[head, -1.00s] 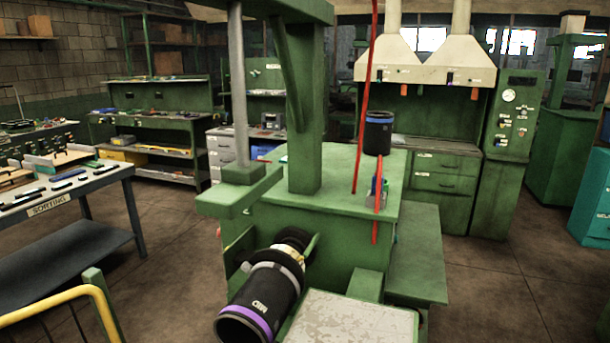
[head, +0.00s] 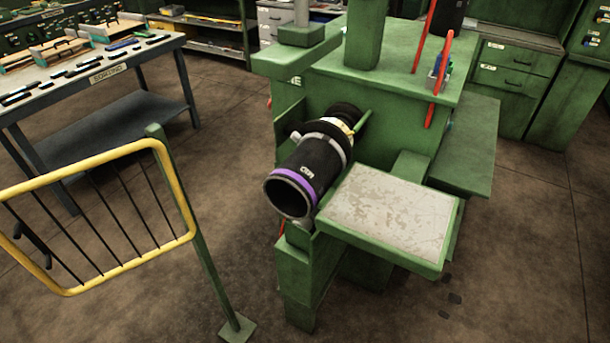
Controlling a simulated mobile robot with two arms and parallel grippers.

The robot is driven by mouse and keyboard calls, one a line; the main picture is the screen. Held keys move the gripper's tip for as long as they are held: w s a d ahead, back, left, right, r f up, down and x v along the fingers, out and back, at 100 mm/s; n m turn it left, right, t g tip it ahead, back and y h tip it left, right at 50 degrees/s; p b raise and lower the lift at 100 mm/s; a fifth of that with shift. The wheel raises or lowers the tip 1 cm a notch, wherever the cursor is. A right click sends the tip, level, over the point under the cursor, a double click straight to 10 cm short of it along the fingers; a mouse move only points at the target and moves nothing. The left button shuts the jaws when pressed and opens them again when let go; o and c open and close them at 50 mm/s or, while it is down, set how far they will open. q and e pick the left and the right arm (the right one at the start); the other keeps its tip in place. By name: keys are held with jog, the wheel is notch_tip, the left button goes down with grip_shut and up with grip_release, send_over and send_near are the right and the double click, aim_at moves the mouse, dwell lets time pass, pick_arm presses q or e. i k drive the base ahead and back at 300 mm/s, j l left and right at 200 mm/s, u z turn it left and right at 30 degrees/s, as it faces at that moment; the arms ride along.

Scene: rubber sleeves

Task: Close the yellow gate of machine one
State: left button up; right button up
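The yellow gate (head: 88,152) is at the left in the head view. It has a yellow tube frame with dark thin bars and hangs on a green post (head: 201,248) with a square foot on the floor. The gate extends left from the post, away from the green machine (head: 389,98). A black sleeve with a purple band (head: 306,167) sticks out of the front of the machine, with its open end toward me. A gap of floor lies between the post and the machine. Neither of my grippers is in view.
A grey-white plate on a green frame (head: 392,215) juts from the machine's front. A work table (head: 68,82) with tools stands behind the gate. Green cabinets (head: 515,72) stand at the back right. The brown floor (head: 528,255) is open at right and front.

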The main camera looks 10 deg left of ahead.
aim_at(29, 186)
jog(key=j, duration=0.5)
jog(key=j+z, duration=0.2)
jog(key=j, duration=0.25)
jog(key=k+j+z, duration=0.2)
jog(key=j, duration=0.2)
jog(key=j+z, duration=0.2)
jog(key=j, duration=0.25)
jog(key=k+j+z, duration=0.2)
jog(key=j, duration=0.2)
jog(key=k+j+z, duration=0.2)
jog(key=j, duration=0.15)
jog(key=k+j+z, duration=0.2)
jog(key=j, duration=0.15)
jog(key=k+j+z, duration=0.2)
jog(key=j, duration=0.15)
jog(key=j+z, duration=0.35)
jog(key=j, duration=0.5)
jog(key=j+z, duration=0.35)
jog(key=j, duration=0.55)
